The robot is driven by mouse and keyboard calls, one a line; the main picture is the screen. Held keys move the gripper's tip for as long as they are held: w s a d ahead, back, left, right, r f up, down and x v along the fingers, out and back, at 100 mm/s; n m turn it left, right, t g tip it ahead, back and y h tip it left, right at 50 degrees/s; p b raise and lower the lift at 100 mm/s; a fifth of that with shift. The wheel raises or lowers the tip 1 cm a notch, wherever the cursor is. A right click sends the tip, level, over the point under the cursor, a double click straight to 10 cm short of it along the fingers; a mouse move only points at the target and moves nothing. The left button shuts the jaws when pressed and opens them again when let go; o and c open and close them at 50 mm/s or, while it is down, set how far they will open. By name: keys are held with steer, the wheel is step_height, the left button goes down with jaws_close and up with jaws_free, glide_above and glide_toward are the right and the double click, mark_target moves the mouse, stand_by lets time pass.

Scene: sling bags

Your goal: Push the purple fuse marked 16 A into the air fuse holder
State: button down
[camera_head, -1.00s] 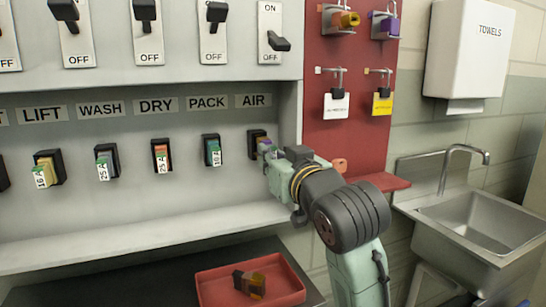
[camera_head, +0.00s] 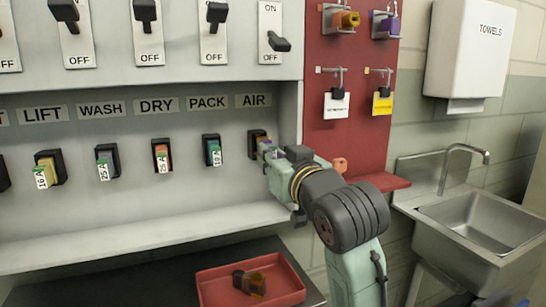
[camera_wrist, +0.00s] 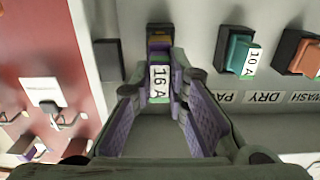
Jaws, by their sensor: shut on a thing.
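The purple fuse with its white 16 A label (camera_wrist: 159,80) is between the fingertips of my gripper (camera_wrist: 161,88) in the wrist view, label facing the camera. My gripper (camera_head: 265,149) is shut on it, directly in front of the black air fuse holder (camera_head: 256,136) below the AIR label. In the wrist view, the fuse's far end meets the dark mouth of the holder (camera_wrist: 159,31) and lines up with it. How deep it sits cannot be told. In the head view my fingers hide most of the fuse.
The pack holder (camera_head: 211,149) with a teal 10 A fuse is left of my gripper. A red tray (camera_head: 213,288) below holds a dark and amber fuse (camera_head: 250,282). The red board (camera_head: 345,150) with hooks and tags is close on the right. The AIR switch (camera_head: 280,44) is above.

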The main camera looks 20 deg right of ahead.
steer(key=shift+w+a, duration=0.1)
steer(key=shift+w, duration=1.8)
steer(key=shift+w+p, duration=0.1)
steer(key=shift+p, duration=0.2)
steer(key=c, duration=1.5)
jaws_free()
steer(key=s, duration=1.2)
steer(key=shift+d, duration=0.2)
